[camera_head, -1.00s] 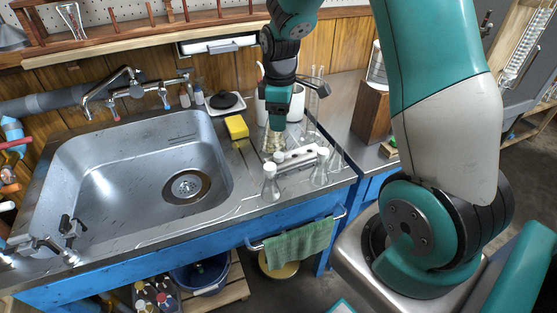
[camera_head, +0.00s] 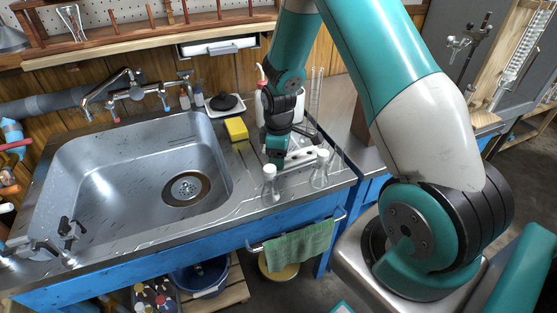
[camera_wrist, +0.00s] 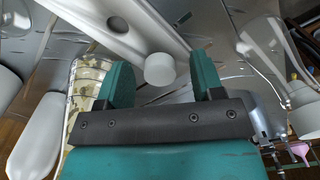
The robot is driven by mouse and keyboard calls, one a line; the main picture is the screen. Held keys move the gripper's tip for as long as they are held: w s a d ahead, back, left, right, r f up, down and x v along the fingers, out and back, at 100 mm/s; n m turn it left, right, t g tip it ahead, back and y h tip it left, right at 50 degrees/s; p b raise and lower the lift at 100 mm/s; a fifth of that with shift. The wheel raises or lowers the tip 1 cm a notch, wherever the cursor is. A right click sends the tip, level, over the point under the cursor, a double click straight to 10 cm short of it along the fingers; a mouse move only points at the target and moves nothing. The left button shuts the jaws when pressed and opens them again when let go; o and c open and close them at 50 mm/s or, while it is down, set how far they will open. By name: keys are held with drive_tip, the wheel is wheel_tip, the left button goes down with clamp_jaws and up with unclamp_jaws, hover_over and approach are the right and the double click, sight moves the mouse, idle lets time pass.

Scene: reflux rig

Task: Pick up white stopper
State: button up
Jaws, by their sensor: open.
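In the wrist view a small white stopper (camera_wrist: 160,69) shows as a pale round shape between the two teal fingers of my gripper (camera_wrist: 162,80). The fingers stand apart, with a visible gap on both sides of it. In the head view my gripper (camera_head: 275,155) points down over the right end of the counter, just behind a clear flask (camera_head: 270,190) with a white stopper (camera_head: 270,171) on top. A second clear flask (camera_head: 320,179) with a white top stands to its right. I cannot tell which white top the wrist view shows.
A pale bar with holes (camera_wrist: 110,22) lies close behind the stopper in the wrist view. A patterned vessel (camera_wrist: 88,75) is beside the left finger. In the head view a yellow sponge (camera_head: 236,129) and the sink (camera_head: 130,165) are to the left.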

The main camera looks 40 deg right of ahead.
drive_tip(key=c, duration=1)
drive_tip(key=shift+r, duration=0.15)
